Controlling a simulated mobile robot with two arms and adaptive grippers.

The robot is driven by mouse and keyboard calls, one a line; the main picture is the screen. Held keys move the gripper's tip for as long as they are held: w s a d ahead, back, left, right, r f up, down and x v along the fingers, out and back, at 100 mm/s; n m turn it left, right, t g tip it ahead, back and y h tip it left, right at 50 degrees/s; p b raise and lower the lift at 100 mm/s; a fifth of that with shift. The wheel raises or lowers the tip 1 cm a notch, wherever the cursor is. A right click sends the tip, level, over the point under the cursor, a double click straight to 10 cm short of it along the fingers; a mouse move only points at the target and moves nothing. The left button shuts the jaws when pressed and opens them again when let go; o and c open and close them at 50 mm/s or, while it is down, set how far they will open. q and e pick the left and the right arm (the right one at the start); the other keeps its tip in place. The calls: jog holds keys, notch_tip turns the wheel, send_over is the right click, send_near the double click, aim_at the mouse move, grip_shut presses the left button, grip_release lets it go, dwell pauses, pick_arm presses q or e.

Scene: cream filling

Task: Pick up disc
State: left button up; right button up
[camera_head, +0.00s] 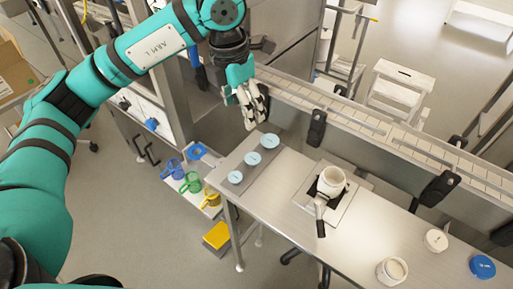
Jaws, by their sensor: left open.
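Three light blue discs lie in a slanting row on a grey plate (262,168) at the left end of the steel table: a far disc (270,140), a middle disc (252,158) and a near disc (235,177). My left gripper (255,118) is open and empty. It points down and, in the picture, sits just above the far disc, apart from it. Its exact height over the table is hard to tell. My right gripper is not in view.
A second jar (391,270), a white lid (436,240) and a blue lid (482,266) are at right. A conveyor (380,127) runs behind. Coloured jugs (191,182) stand left.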

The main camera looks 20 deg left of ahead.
pick_arm(q)
jog(key=p, duration=0.2)
send_near(253, 158)
jog(key=f, duration=0.2)
jog(key=shift+w+a+f, duration=0.2)
jog(key=shift+a+f, duration=0.05)
jog(key=shift+a, duration=0.05)
jog(key=shift+d+f+p, duration=0.15)
jog(key=shift+f+p, duration=0.2)
jog(key=shift+f, duration=0.05)
jog(key=f, duration=0.1)
jog(key=f+p, duration=0.1)
jog(key=f, duration=0.1)
jog(key=shift+w+d+f, duration=0.2)
jog(key=shift+d+f, duration=0.05)
jog(key=shift+d, duration=0.15)
jog(key=shift+f, duration=0.4)
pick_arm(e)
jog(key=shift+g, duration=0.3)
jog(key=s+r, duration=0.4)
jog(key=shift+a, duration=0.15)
pick_arm(q)
jog(key=shift+f+b, duration=0.25)
jog(key=shift+b, duration=0.05)
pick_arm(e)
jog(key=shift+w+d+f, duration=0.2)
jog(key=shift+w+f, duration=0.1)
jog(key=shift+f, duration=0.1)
pick_arm(q)
jog(key=c, duration=0.8)
